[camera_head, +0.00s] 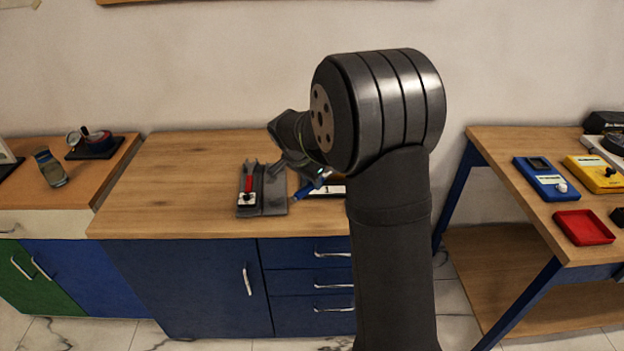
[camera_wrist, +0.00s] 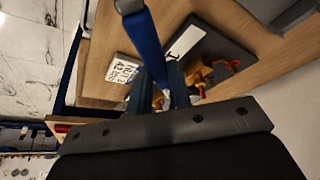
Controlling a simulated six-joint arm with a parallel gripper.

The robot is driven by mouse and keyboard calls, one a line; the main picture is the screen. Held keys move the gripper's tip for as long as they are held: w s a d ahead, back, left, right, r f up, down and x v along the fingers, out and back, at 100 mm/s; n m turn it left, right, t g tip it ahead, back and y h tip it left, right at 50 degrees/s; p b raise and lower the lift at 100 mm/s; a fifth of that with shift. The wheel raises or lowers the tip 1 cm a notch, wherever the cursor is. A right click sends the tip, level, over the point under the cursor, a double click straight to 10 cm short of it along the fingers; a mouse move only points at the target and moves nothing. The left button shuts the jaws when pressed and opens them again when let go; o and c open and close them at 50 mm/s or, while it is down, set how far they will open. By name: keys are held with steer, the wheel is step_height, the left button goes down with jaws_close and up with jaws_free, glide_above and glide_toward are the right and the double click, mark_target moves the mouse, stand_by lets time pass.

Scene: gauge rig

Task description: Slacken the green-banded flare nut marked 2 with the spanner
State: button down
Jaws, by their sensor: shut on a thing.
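My gripper (camera_head: 314,181) is shut on a blue-handled spanner (camera_head: 302,193) above the middle bench. In the wrist view the spanner's blue handle (camera_wrist: 147,45) runs up from between my fingers (camera_wrist: 163,88). Beyond it is a dark plate (camera_wrist: 222,45) with brass-coloured fittings (camera_wrist: 198,72) and a red part (camera_wrist: 232,65). A white label reading 1 (camera_wrist: 185,40) is on it. I cannot make out a green band or a mark 2. In the head view my arm hides most of this rig; only a label marked 1 (camera_head: 328,190) shows.
The bench (camera_head: 180,180) further left is clear. The right bench carries a blue meter (camera_head: 545,178), a yellow meter (camera_head: 597,173) and a red tray (camera_head: 583,228).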

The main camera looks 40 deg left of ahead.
mark_target(326, 178)
steer(key=shift+x, duration=1.8)
steer(key=shift+w, duration=0.15)
steer(key=shift+w, duration=2.05)
steer(key=c, duration=1.9)
jaws_free()
steer(key=shift+c, duration=0.2)
jaws_close()
